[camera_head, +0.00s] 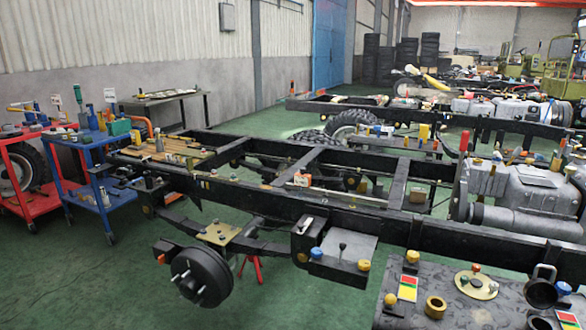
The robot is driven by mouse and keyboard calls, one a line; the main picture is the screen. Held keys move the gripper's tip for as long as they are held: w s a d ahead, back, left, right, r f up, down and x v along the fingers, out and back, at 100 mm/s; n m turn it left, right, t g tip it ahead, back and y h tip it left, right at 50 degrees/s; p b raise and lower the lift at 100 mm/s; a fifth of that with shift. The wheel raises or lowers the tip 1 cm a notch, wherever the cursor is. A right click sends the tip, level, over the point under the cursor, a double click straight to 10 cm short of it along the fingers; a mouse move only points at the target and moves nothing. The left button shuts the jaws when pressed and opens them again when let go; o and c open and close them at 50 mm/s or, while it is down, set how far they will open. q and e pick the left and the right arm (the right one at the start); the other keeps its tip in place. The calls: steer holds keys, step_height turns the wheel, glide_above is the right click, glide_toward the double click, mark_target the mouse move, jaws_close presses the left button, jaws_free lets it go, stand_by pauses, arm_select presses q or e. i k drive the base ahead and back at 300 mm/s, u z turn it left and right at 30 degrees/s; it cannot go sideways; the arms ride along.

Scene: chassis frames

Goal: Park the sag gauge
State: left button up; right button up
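Neither of my grippers is in view. I cannot tell for sure which thing is the sag gauge. A small orange and white device (302,179) sits on the middle of the near chassis frame (240,188). A red, yellow and green card (408,288) lies on a dark box-like surface (465,318) at the bottom right. A round plate with a small knob (476,284) lies beside it. A brass cup (435,307) stands near them.
A blue cart (92,187) and a red cart (32,208), both loaded with tools, stand at the left. A brake drum (201,277) hangs below the frame. A steel bench (166,98) stands by the wall. Green floor (90,290) is clear at the lower left.

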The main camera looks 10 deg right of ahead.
mark_target(302, 179)
steer(key=u, duration=0.5)
steer(key=i, duration=1.75)
steer(key=z, duration=0.6)
